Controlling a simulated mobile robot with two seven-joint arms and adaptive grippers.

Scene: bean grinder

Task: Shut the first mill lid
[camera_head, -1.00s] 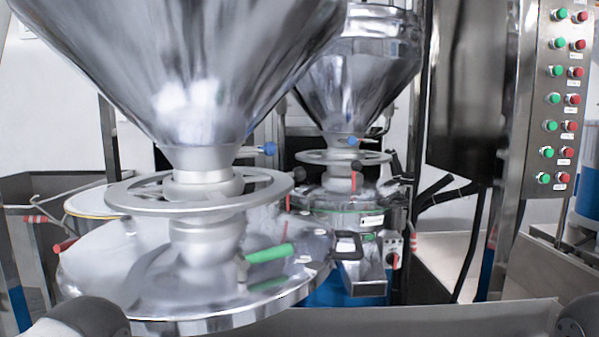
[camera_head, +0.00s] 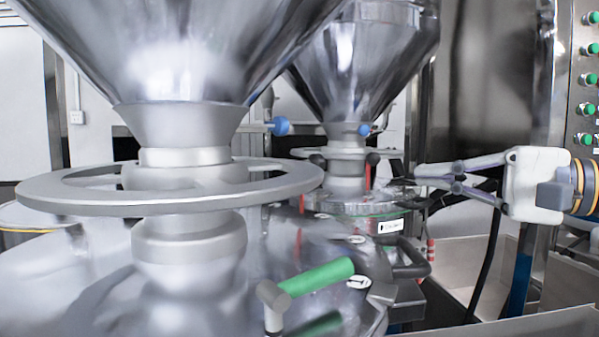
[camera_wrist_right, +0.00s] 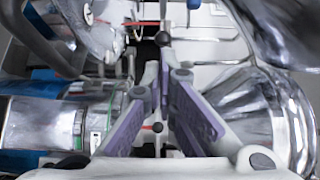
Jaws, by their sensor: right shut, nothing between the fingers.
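The near mill's shiny round steel lid (camera_head: 90,285) fills the lower left of the head view, below the funnel and handwheel. A lever with a green grip (camera_head: 318,276) stands at its right side. I cannot tell whether the lid lies fully closed; its near edge is cut off. My right gripper (camera_head: 422,176) comes in from the right, shut and empty, beyond and above the green grip and apart from the lid. In the wrist view, the purple-padded fingers (camera_wrist_right: 163,72) converge with nothing between them. My left gripper is not in view.
The near funnel (camera_head: 190,60) and its grey handwheel (camera_head: 60,197) overhang the lid. A second mill with a funnel (camera_head: 355,60) stands behind. A dark looped handle (camera_head: 412,262) sits right of the lid. A button panel (camera_head: 588,90) is at the far right.

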